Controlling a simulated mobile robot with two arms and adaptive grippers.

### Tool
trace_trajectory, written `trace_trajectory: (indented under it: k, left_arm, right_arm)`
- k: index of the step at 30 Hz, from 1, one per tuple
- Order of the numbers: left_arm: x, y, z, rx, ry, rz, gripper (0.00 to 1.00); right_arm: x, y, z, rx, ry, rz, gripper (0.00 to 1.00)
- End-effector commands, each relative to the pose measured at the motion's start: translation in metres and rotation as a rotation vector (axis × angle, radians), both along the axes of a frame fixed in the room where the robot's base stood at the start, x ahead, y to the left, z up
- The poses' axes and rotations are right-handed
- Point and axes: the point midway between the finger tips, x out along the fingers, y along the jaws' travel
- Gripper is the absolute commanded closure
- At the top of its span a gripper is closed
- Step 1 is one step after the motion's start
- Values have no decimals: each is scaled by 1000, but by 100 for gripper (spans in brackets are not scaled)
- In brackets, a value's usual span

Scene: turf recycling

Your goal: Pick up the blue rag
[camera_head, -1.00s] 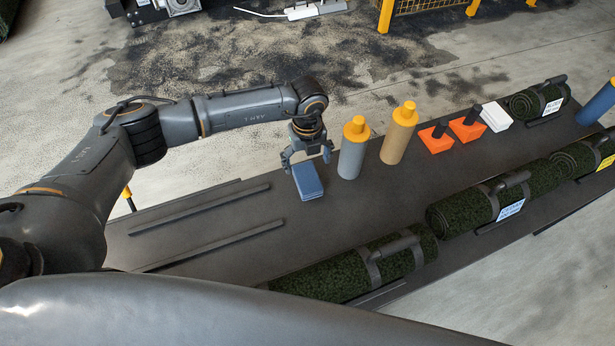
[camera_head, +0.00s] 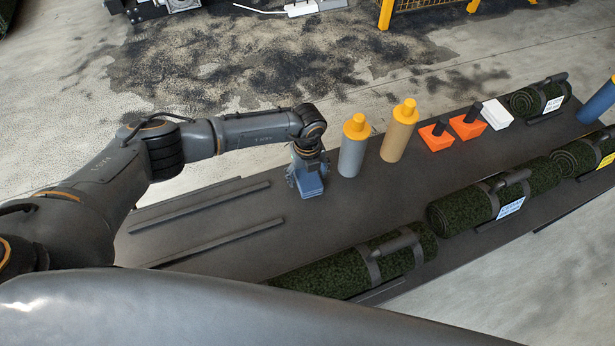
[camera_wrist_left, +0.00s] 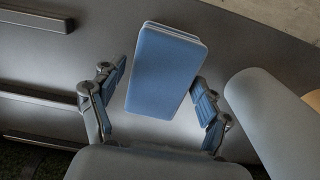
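The blue rag (camera_head: 311,190) is a folded, flat block lying on the dark table (camera_head: 240,230), left of the grey bottle. My left gripper (camera_head: 308,178) is down over the rag and hides its far part in the head view. In the left wrist view the rag (camera_wrist_left: 165,75) lies between the two fingers of my left gripper (camera_wrist_left: 163,100). The fingers are spread, one on each side, with a gap at the left finger; the right finger is very near the rag's edge, and I cannot tell if it touches. My right gripper is not in view.
A grey bottle with a yellow cap (camera_head: 352,150) stands just right of the rag. Beyond it are a tan bottle (camera_head: 398,135), orange blocks (camera_head: 436,138) and a white block (camera_head: 496,115). Turf rolls (camera_head: 350,270) lie along the near edge. Two dark rails (camera_head: 200,208) lie to the left.

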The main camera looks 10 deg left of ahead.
Motion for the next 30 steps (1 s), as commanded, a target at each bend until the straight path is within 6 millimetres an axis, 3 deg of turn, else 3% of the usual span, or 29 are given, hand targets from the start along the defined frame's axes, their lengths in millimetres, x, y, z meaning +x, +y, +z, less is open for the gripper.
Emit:
trace_trajectory:
  k: [1,6,14,20,24,30]
  left_arm:
    - [0,0,0,0,0,0,42]
    - [0,0,0,0,0,1,74]
    - [0,0,1,0,0,1,74]
    - [1,0,13,0,-1,1,74]
    - [1,-1,36,-2,-3,-1,74]
    - [-9,-38,76,-4,-3,-6,74]
  right_arm:
    - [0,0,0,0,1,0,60]
    - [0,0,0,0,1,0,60]
    - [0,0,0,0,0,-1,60]
    - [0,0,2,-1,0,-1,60]
    - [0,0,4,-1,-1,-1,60]
    - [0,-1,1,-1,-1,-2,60]
